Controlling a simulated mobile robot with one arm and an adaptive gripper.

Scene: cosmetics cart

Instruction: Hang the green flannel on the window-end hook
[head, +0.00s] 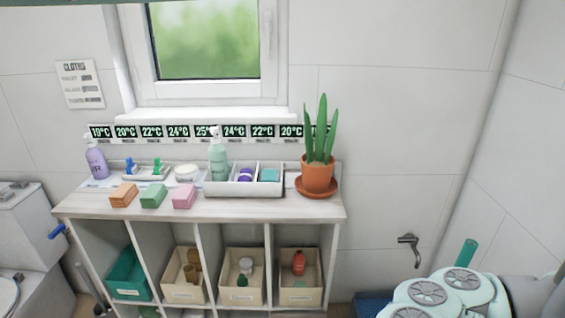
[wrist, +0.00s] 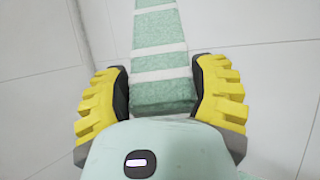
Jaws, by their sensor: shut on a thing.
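The green flannel (wrist: 161,60), with white bands, is between the two yellow-and-black fingers of my gripper (wrist: 163,88) in the wrist view. My gripper is shut on its near end, and the flannel stretches away to the top edge. In the head view my arm is at the lower right and my fingers are not visible. A small green piece (head: 468,252) shows beside it; I cannot tell if it is the flannel. A blue peg or hook (head: 58,231) sticks out at the cart's left end. A metal wall fitting (head: 408,249) is right of the cart. I cannot tell which is the window-end hook.
The cart (head: 330,208) stands below the window (head: 205,40) with bottles, coloured blocks, a divided tray (head: 243,190) and a potted plant (head: 317,172) on top. Bins fill its lower shelves. A cloths sign (head: 80,84) hangs at left. The wall right of the plant is mostly bare.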

